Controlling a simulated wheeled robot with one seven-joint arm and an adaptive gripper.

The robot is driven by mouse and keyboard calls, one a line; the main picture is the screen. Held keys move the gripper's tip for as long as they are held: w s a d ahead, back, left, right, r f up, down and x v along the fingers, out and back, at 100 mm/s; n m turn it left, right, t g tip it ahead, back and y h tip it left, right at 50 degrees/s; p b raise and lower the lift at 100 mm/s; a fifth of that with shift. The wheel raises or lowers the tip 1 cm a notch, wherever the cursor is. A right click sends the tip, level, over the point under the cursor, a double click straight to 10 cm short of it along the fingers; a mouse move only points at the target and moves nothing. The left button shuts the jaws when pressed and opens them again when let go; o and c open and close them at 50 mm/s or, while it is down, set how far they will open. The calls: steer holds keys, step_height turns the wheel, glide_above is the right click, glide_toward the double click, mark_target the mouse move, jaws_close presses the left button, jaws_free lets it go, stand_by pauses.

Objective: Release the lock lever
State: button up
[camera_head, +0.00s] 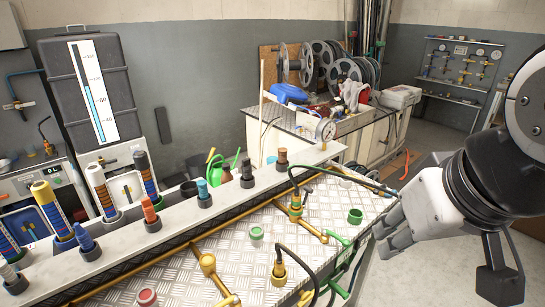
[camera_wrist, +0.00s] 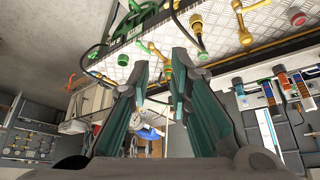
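My gripper (camera_head: 388,238) is at the right edge of the checker-plate bench. In the wrist view its two fingers (camera_wrist: 161,60) stand apart with nothing held between them. I cannot tell for certain which part is the lock lever. A green lever-like handle (camera_head: 338,239) sits at the bench's right edge, to the left of my gripper, and another green piece (camera_head: 337,288) is lower down. Green parts also show at the top of the wrist view (camera_wrist: 131,22). I see no contact between the fingers and these parts.
Yellow pipes with fittings (camera_head: 207,263), black hoses, and green (camera_head: 355,216) and red (camera_head: 147,297) round caps cover the checker plate. A row of coloured plugs (camera_head: 152,214) lines the rail at left. Reels (camera_head: 325,62) and a cluttered worktable (camera_head: 385,125) stand behind.

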steer(key=shift+w, duration=0.4)
jaws_close()
steer(key=w+f+n+b, duration=0.1)
steer(key=w+n+b, duration=0.1)
steer(key=w, duration=1.1)
steer(key=n+h+b, duration=0.1)
steer(key=n+b, duration=0.3)
glide_toward(305, 186)
steer(key=s+r, duration=0.1)
steer(key=s+a+r, duration=0.1)
steer(key=s, duration=0.1)
steer(key=shift+r, duration=0.15)
steer(key=x, duration=1)
steer(key=shift+s, duration=0.1)
